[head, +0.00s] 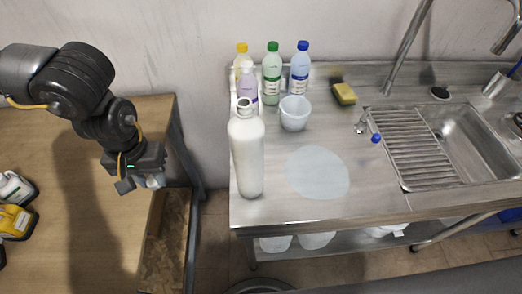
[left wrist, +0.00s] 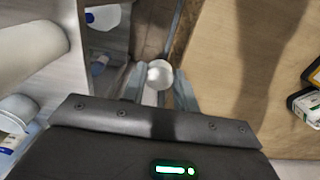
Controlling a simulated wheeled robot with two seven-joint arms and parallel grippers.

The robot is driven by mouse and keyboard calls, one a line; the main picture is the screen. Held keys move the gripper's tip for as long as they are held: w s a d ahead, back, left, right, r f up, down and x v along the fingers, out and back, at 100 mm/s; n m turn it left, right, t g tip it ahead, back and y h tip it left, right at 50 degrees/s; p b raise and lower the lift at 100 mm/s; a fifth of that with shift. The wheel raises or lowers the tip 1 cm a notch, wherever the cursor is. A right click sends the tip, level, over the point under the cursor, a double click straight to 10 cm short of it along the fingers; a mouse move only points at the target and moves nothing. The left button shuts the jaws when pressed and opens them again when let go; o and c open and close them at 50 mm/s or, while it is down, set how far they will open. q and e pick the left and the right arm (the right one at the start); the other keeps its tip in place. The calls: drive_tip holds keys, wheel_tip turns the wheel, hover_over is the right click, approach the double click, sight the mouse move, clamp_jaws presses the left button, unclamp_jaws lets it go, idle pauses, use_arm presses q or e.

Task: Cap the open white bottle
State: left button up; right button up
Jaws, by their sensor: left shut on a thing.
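The open white bottle (head: 247,160) stands upright at the left front of the steel counter, its dark open neck facing up. It also shows as a large pale cylinder at the left edge of the left wrist view (left wrist: 28,45). My left gripper (head: 141,184) is to the left of the bottle, over the right edge of the wooden table and the gap. It is shut on a small white round cap (left wrist: 160,74), seen between its fingers in the left wrist view. The cap is apart from the bottle. My right gripper is not in view.
Several capped bottles, including a green-capped one (head: 272,75), stand behind the white bottle, beside a white tub (head: 294,113). A sponge (head: 344,94) and the sink (head: 465,135) are farther right. Yellow and white containers (head: 15,220) sit on the wooden table (head: 60,160). A gap separates table and counter (head: 360,205).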

use_arm(q)
drive_tip(key=shift+s, duration=0.1)
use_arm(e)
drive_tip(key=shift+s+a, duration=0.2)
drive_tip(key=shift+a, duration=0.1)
